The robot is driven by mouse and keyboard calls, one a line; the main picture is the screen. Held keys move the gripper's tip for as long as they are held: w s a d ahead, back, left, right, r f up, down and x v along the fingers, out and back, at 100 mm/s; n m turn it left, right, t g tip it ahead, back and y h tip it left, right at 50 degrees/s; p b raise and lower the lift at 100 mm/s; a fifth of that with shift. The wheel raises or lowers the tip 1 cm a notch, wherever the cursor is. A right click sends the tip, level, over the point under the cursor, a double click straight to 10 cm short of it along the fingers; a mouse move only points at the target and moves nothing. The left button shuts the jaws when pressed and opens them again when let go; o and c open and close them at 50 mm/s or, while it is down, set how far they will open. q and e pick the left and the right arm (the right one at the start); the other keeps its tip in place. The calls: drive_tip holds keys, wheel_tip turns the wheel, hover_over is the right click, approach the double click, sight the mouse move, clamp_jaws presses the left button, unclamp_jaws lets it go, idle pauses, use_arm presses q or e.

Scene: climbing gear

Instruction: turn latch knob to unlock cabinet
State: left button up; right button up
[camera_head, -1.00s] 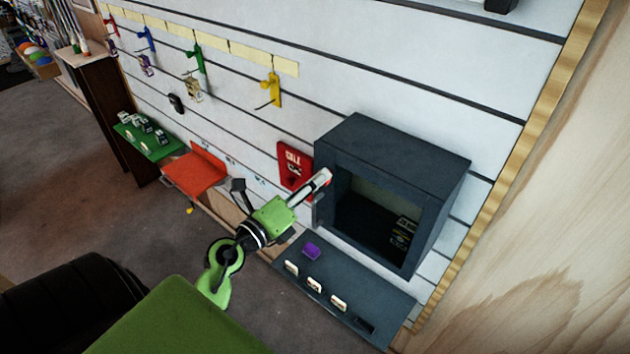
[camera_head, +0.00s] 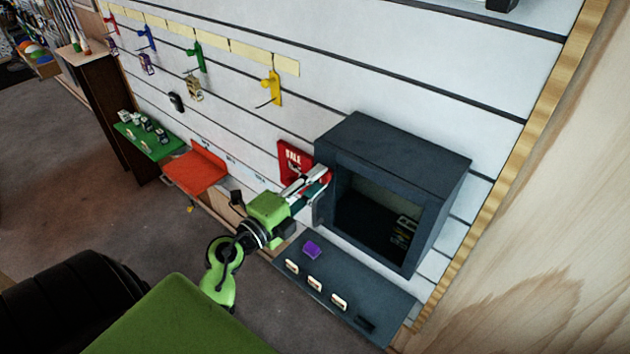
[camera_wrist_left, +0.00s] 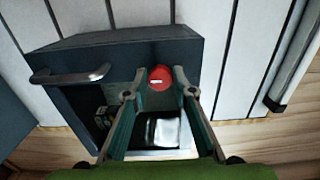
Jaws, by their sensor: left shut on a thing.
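The dark grey cabinet (camera_head: 395,147) stands against the white slatted wall, with a dark window-like front and small items visible inside. In the left wrist view the cabinet (camera_wrist_left: 170,50) shows a grey bar handle (camera_wrist_left: 72,76) at left and a round red latch knob (camera_wrist_left: 160,77) with a small white mark. My left gripper (camera_head: 318,181) is at the cabinet's left front edge in the head view. In the wrist view its fingertips (camera_wrist_left: 158,88) are on either side of the knob, shut on it. My right gripper is not in view.
A red SALE sign (camera_head: 292,157) hangs just left of the cabinet. A dark grey shelf (camera_head: 345,285) below holds a purple item (camera_head: 312,249) and several tags. An orange shelf (camera_head: 195,172) and a green shelf (camera_head: 150,147) with gear are farther left.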

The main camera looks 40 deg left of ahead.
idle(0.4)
use_arm(q)
drive_tip(key=o, duration=1.1)
drive_tip(key=s+a, duration=0.1)
drive_tip(key=s, duration=1.1)
